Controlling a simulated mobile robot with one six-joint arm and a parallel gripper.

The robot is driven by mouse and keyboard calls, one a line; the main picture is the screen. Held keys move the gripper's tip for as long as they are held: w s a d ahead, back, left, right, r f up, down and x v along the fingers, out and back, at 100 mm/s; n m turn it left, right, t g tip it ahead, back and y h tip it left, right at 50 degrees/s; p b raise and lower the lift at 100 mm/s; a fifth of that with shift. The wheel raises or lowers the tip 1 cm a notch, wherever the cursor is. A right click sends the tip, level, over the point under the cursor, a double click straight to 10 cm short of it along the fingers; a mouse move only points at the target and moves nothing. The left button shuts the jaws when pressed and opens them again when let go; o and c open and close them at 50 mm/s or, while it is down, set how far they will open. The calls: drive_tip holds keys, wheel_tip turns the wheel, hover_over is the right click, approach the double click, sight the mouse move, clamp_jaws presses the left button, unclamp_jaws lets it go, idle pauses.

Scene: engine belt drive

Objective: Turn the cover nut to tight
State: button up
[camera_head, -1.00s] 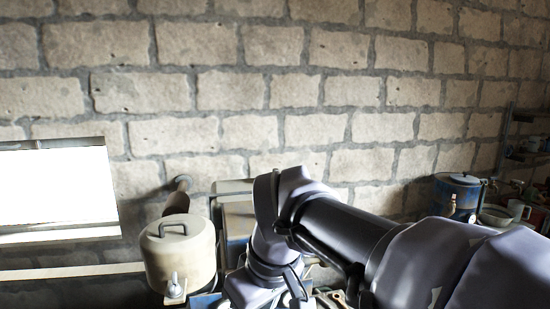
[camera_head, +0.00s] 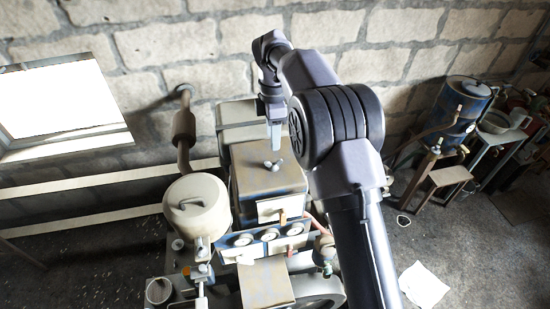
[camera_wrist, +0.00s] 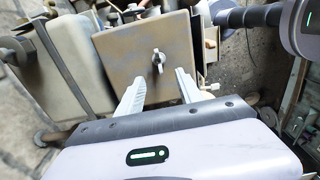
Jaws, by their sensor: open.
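The cover nut is a small wing nut (camera_head: 273,165) on top of a tan-topped, blue-sided box (camera_head: 250,185) in the middle of the engine. In the wrist view the wing nut (camera_wrist: 158,61) stands near the middle of the box lid (camera_wrist: 140,45), its wings running roughly along the picture's height. My gripper (camera_head: 274,148) is above the box, pointing down. In the wrist view my gripper (camera_wrist: 160,80) is open and empty. Its two pale fingers lie either side of the nut's line, with the nut just beyond their tips and apart from them.
A cream round canister (camera_head: 196,205) stands left of the box. A panel of gauges (camera_head: 268,236) is in front. A rusty exhaust pipe (camera_head: 184,135) rises behind. A blue drum (camera_head: 460,105) stands at the right. The floor between is mostly clear.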

sight(273, 164)
wheel_tip(273, 164, down, 11)
drive_tip(key=shift+w+d+p, duration=0.1)
drive_tip(key=shift+w+p, duration=0.05)
drive_tip(key=shift+p, duration=0.2)
clamp_jaws()
